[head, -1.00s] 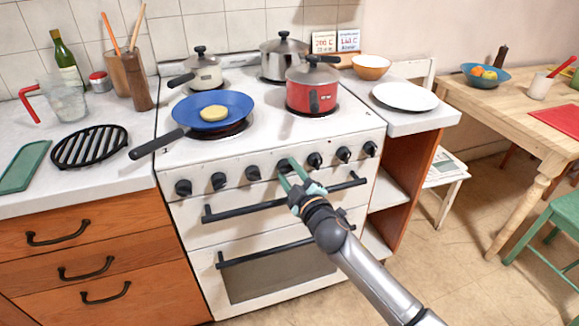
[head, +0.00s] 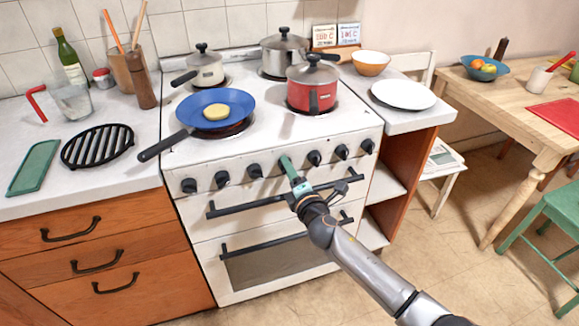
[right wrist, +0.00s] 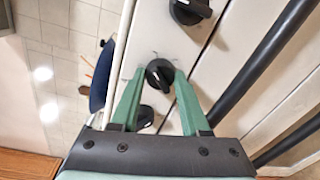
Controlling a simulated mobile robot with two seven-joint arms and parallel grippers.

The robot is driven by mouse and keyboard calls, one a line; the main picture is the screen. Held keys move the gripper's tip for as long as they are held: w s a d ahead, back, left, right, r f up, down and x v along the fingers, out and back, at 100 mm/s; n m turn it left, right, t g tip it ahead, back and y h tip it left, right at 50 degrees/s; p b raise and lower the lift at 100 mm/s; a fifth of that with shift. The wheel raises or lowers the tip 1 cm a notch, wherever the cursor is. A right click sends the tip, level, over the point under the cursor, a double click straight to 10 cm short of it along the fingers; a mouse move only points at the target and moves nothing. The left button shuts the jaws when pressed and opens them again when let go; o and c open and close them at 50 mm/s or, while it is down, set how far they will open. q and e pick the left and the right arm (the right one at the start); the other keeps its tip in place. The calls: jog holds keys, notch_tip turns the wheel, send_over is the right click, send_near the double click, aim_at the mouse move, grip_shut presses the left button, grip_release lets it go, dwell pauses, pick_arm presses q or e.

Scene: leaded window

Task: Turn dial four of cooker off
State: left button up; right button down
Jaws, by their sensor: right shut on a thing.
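The white cooker (head: 285,205) has a row of black dials along its front panel. My right gripper (head: 286,163) is at dial four, counting from the left, and covers it in the head view. In the right wrist view my right gripper (right wrist: 158,88) has its green fingertips on both sides of the round black dial four (right wrist: 159,74), shut on it. A small pale mark shows on the dial's face; its exact angle is hard to read. My left gripper is not in view.
Neighbouring dials three (head: 254,171) and five (head: 314,158) sit close on either side. The oven handle bar (head: 285,195) runs just below. On the hob stand a blue frying pan (head: 200,100), a red pot (head: 313,88) and other pots.

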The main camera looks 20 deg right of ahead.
jog(key=n+p, duration=0.1)
jog(key=n, duration=0.2)
jog(key=shift+a+r+h, duration=0.1)
jog(key=shift+h, duration=0.2)
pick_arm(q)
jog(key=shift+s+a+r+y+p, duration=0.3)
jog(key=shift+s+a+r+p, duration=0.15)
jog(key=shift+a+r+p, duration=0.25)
pick_arm(e)
jog(key=n, duration=0.4)
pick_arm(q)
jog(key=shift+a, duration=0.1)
pick_arm(e)
jog(key=shift+n, duration=0.4)
jog(key=shift+c, duration=2)
grip_release()
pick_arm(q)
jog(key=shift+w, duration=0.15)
